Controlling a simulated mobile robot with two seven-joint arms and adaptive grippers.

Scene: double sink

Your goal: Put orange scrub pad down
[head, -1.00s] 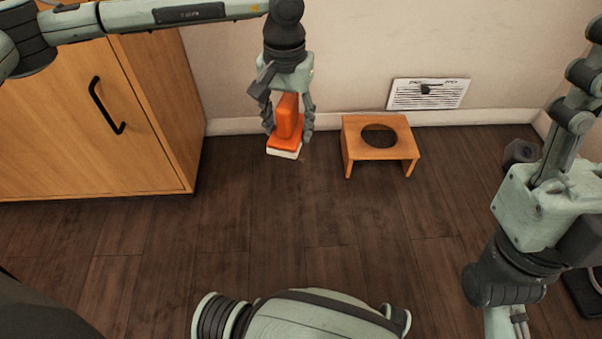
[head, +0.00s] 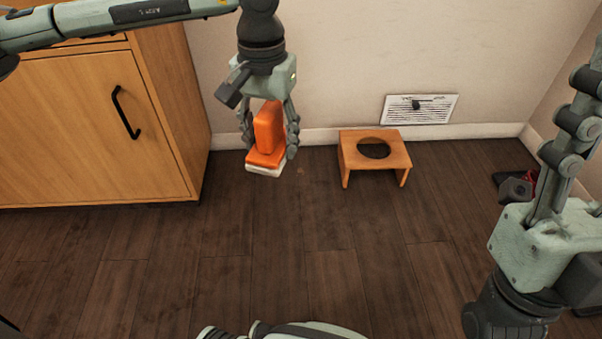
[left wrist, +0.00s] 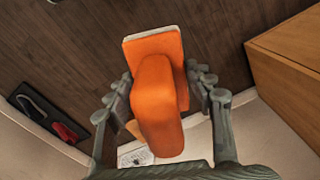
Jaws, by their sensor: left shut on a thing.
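The orange scrub pad (head: 268,130) has an upright orange handle block and a flat base with a white underside. My left gripper (head: 268,145) is shut on it and points downward, with a finger on each side of the handle. The pad hangs in the air in front of the wall, between the cabinet and the small stool. In the left wrist view the pad (left wrist: 158,100) fills the middle between the fingers.
A wooden cabinet (head: 80,130) with a black handle stands at the left. The dark wood floor (head: 230,250) is clear in the middle. A dark and red object (head: 528,180) lies at the right.

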